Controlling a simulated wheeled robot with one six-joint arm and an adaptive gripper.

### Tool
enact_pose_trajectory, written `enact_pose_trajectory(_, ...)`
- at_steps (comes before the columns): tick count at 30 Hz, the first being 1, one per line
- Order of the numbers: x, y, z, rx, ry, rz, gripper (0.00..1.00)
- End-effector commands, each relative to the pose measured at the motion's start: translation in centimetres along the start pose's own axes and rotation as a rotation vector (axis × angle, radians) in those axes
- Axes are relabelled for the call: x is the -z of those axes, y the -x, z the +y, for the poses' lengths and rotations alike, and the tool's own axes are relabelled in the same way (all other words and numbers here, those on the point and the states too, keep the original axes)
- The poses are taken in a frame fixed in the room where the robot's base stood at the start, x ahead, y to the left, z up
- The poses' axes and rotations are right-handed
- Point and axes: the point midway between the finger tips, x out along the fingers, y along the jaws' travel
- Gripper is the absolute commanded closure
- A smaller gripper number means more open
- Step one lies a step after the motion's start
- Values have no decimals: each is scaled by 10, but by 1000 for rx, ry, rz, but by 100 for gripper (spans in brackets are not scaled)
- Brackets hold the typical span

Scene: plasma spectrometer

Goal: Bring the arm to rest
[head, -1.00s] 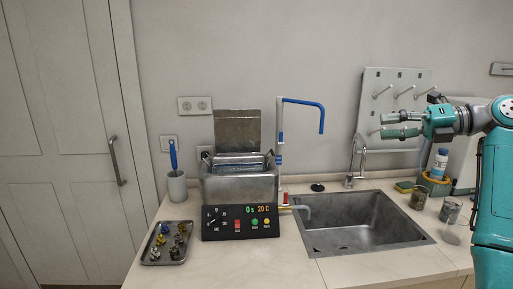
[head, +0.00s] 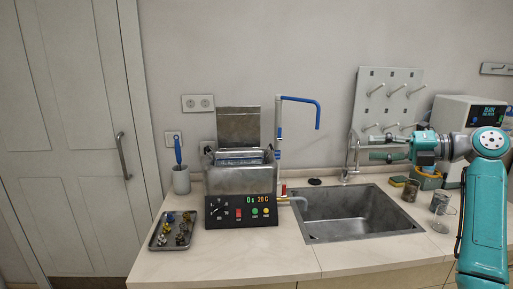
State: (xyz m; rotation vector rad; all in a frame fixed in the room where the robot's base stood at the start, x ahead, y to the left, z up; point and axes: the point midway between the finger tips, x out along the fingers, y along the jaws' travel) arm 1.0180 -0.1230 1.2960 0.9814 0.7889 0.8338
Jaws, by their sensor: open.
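My arm is the teal one at the right side of the head view. My gripper (head: 377,147) points left, above the back right of the sink and in front of the wall. Its two fingers are apart, one above the other, with nothing between them. It is close to the chrome faucet (head: 352,160) in the picture; I cannot tell the depth between them.
A steel sink (head: 318,230) is set in the counter. Left of it stand an ultrasonic bath (head: 240,181) with its lid up and a tray (head: 160,242) of small parts. A pegboard (head: 372,84) hangs behind.

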Motion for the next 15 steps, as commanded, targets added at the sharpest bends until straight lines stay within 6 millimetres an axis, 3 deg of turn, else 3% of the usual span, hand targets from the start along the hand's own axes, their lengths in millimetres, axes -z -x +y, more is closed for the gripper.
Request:
enact_pose_trajectory(8, 21, -35, -75, 8, -244, -96, 58)
enact_pose_trajectory(15, 64, -75, -170, 16, -567, -242, 58)
